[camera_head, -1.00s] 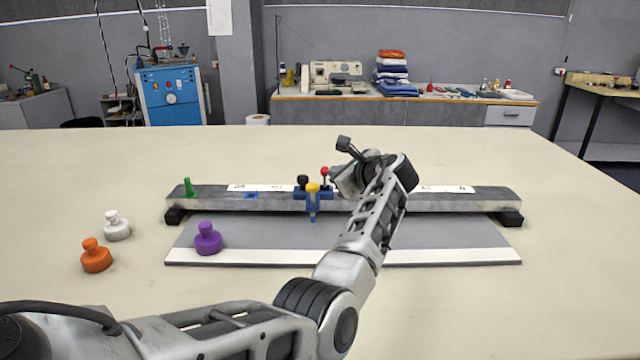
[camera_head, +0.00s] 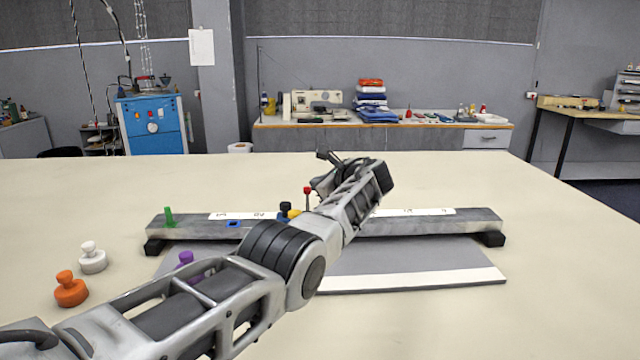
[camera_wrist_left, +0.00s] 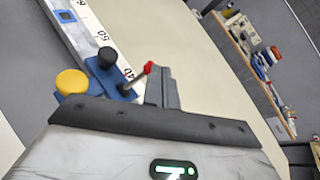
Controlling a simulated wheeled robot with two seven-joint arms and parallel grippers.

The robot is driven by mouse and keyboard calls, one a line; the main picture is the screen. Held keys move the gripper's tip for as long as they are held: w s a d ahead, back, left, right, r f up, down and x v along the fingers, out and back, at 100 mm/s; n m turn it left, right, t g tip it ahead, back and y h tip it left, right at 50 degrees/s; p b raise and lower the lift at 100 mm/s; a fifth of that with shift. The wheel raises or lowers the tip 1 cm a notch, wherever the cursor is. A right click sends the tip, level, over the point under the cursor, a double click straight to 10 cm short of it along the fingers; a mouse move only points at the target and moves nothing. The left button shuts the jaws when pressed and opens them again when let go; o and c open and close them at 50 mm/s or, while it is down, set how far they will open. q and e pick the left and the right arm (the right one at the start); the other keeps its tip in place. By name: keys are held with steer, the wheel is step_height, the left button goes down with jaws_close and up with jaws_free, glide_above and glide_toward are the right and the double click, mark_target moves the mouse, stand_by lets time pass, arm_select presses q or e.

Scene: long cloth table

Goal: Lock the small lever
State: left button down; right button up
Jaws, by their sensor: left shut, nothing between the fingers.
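The small lever is a thin stem with a red tip (camera_head: 307,190), upright on a blue clamp on the grey rail (camera_head: 430,226). Its red tip (camera_wrist_left: 148,68) also shows in the left wrist view, with the stem slanting down to the blue base. Beside it are a black knob (camera_head: 286,208) and a yellow knob (camera_wrist_left: 72,82). My left gripper (camera_wrist_left: 162,86) is shut and empty, its fingers close beside the red tip; I cannot tell whether they touch. In the head view my left arm hides much of the clamp. My right gripper is not in view.
A green peg (camera_head: 169,217) stands at the rail's left end. Orange (camera_head: 70,289), white (camera_head: 92,258) and purple (camera_head: 186,260) knobbed pieces stand at the left; my arm partly covers the purple one. The cloth table (camera_head: 540,260) is clear to the right.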

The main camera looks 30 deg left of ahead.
arm_select(q)
steer(key=shift+r+p, duration=0.7)
steer(key=shift+p, duration=0.05)
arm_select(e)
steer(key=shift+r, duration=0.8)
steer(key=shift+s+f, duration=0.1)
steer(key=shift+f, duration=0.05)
